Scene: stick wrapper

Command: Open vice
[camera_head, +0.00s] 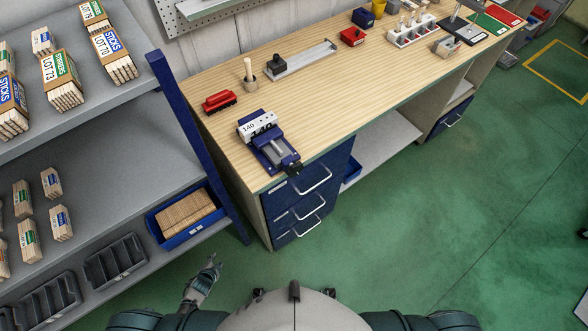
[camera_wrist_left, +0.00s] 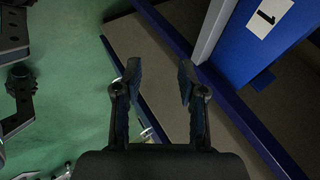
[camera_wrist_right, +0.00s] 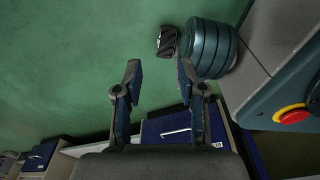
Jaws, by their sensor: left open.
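The blue vice (camera_head: 276,157) is on the wooden workbench near its front left corner. It has a white part marked 140 at its back end and a dark handle (camera_head: 292,168) at the bench's front edge. I cannot tell how far its jaws are apart. My left gripper (camera_head: 213,263) is low beside the shelf rack, well below and away from the vice. In the left wrist view (camera_wrist_left: 160,75) its fingers are apart and empty. My right gripper shows only in the right wrist view (camera_wrist_right: 160,75), with its fingers apart and nothing between them.
The shelf rack (camera_head: 165,100) stands left of the bench and holds stick packs and a blue bin (camera_head: 153,224). The green floor (camera_head: 400,230) is mostly clear.

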